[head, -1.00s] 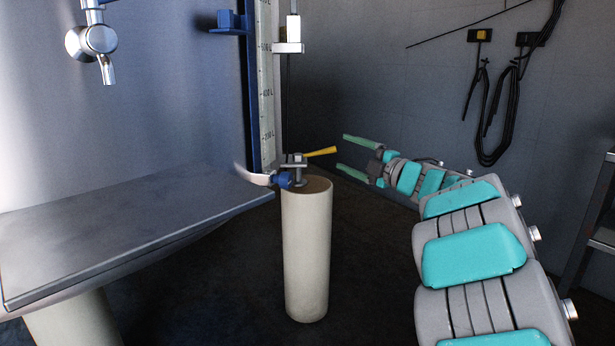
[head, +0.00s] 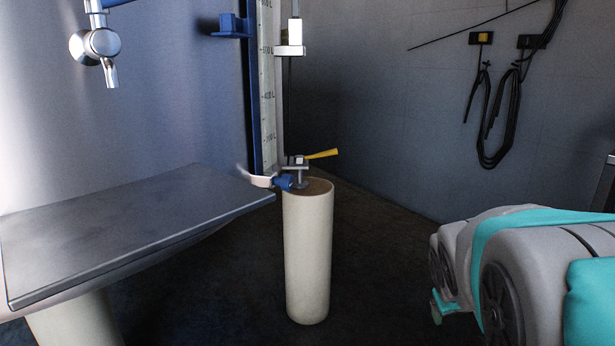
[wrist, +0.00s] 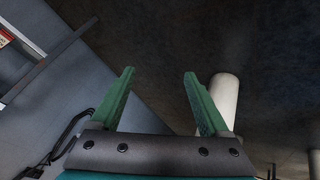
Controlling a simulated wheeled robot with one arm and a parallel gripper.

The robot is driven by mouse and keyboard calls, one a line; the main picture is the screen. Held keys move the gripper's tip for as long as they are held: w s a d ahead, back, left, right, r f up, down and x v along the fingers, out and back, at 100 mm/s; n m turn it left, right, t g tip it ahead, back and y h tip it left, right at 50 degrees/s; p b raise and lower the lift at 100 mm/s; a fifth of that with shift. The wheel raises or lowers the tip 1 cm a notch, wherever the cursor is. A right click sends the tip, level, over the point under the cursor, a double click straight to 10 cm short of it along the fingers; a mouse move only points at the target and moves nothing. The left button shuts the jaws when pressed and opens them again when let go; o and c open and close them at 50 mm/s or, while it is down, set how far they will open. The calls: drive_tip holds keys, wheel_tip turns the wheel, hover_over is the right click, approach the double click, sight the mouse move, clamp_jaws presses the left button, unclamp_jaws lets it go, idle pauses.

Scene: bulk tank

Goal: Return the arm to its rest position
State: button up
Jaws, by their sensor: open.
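My gripper (wrist: 158,98) shows in the wrist view with its two green fingers spread apart and nothing between them. Beyond the fingers is dark floor. In the head view my arm is folded at the lower right, and only a small green part, which may be a finger, shows below it. The valve with the yellow handle (head: 321,154) stands on top of the pale post (head: 307,255) in the middle of the head view. My arm is well to the right of it, apart from it.
A grey metal shelf (head: 110,225) juts out at the left, below a steel tap (head: 97,44). A level scale (head: 267,85) stands behind the post. Black cables (head: 490,125) hang on the back wall. Floor between post and arm is clear.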

drive_tip(key=s+a+f+g+y, duration=0.1)
drive_tip(key=s+a+f+g, duration=0.2)
drive_tip(key=s, duration=0.5)
drive_tip(key=s+a+f+g+y, duration=0.2)
drive_tip(key=s+a, duration=0.3)
drive_tip(key=s, duration=0.3)
drive_tip(key=s+a+f+g+y, duration=0.1)
drive_tip(key=s+a+f+g, duration=0.15)
drive_tip(key=s+a, duration=0.45)
wheel_tip(320, 180, up, 14)
drive_tip(key=s+d+p, duration=0.2)
drive_tip(key=p, duration=1.1)
drive_tip(key=shift+s+f+m+p, duration=0.15)
drive_tip(key=shift+f+m+p, duration=0.1)
drive_tip(key=shift+m+p, duration=0.15)
